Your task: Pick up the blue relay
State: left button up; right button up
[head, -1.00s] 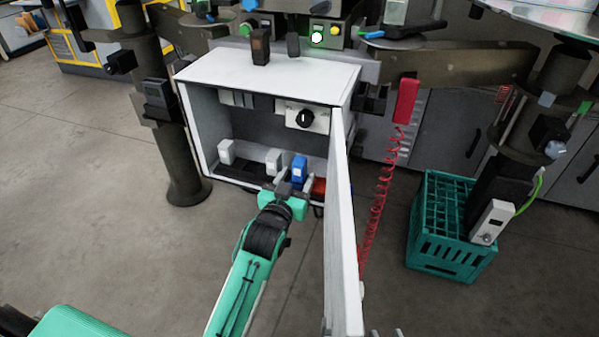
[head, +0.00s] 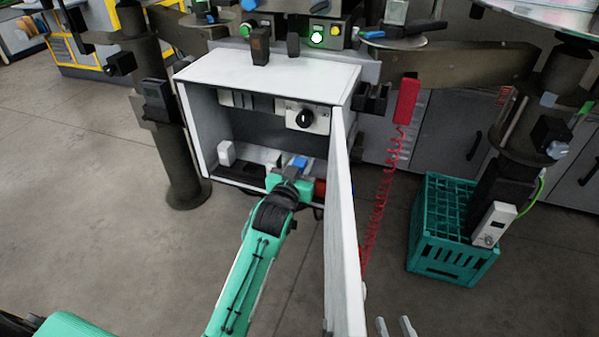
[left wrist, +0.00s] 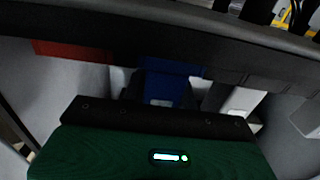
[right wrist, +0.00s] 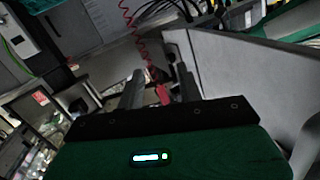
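The blue relay (head: 299,163) stands in the lower part of the white cabinet (head: 265,80), partly hidden behind my left gripper (head: 293,178). In the left wrist view the blue relay (left wrist: 168,88) lies straight ahead, between the dark fingers of the left gripper (left wrist: 162,92). These fingers look spread about as wide as the right ones, one on each side of the relay; contact cannot be made out. My right gripper (head: 394,326) is open and empty at the bottom edge of the head view, right of the cabinet door; it also shows in the right wrist view (right wrist: 160,88).
A white relay (head: 226,152) stands left in the cabinet, and a red part (head: 320,187) sits right of the blue relay. The open cabinet door (head: 345,235) stands close to my left arm's right. A green crate (head: 450,262) is on the floor at right.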

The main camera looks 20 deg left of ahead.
pick_arm(q)
jog(key=shift+c, duration=1.4)
jog(key=shift+r, duration=0.15)
